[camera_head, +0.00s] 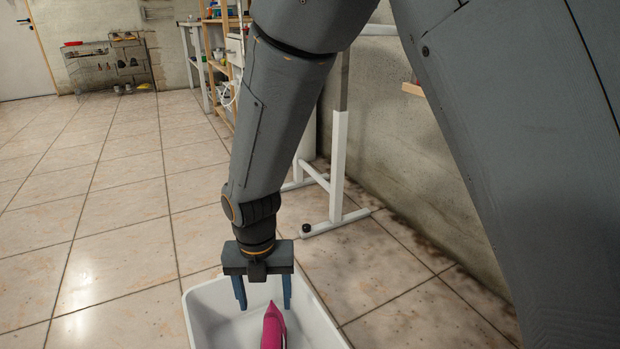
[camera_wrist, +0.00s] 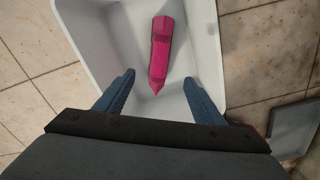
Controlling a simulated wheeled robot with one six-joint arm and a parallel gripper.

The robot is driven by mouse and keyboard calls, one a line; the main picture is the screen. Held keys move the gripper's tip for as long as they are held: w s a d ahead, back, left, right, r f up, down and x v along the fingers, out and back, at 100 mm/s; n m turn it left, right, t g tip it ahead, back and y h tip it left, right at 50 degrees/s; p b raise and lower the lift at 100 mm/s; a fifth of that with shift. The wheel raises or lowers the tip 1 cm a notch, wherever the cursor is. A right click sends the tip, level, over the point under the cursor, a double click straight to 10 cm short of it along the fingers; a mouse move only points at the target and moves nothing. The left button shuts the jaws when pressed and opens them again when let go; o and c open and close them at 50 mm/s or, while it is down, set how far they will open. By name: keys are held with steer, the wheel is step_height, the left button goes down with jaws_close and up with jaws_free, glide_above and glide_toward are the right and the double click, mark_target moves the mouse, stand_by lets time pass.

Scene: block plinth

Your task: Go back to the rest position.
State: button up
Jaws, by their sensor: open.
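My gripper (camera_head: 263,291) is open and points down over a white bin (camera_head: 204,305) at the bottom of the head view. Its two blue fingers are apart with nothing between them that I can see held. A pink, long object (camera_head: 272,329) lies in the bin below the fingers. In the wrist view the pink object (camera_wrist: 161,50) rests on the floor of the white bin (camera_wrist: 205,45), with its pointed end toward my gripper (camera_wrist: 160,90). Its exact height gap to the fingers is hard to tell.
A white metal stand (camera_head: 338,180) stands on the tiles behind the bin, near the wall. Shelves with items (camera_head: 215,60) and a shoe rack (camera_head: 110,65) are farther back. The tiled floor (camera_head: 110,220) to the left is clear. A grey flat thing (camera_wrist: 292,128) shows at the wrist view's right edge.

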steer(key=s+d+r+m+y+p, duration=0.1)
steer(key=s+d+r+m, duration=0.35)
steer(key=r+m, duration=0.4)
steer(key=s+d+r+m+p, duration=0.1)
steer(key=s+d+r+m, duration=0.35)
steer(key=m, duration=0.75)
steer(key=s+d+r+m+y+p, duration=0.1)
steer(key=s+d+r+m+p, duration=0.1)
steer(key=s+r+m, duration=0.65)
steer(key=d+r+m+p, duration=0.2)
steer(key=d+r+p, duration=0.5)
steer(key=r+p, duration=0.3)
steer(key=w+d+r+m+h+p, duration=0.1)
steer(key=d+r+m+p, duration=0.2)
steer(key=d+r+p, duration=0.4)
steer(key=d+r+m+h+p, duration=0.1)
steer(key=d+r+m+p, duration=0.2)
steer(key=d+r+p, duration=0.4)
step_height(320, 180, up, 6)
steer(key=p, duration=1.3)
steer(key=shift+w+f+p, duration=0.15)
steer(key=shift+w+p, duration=0.15)
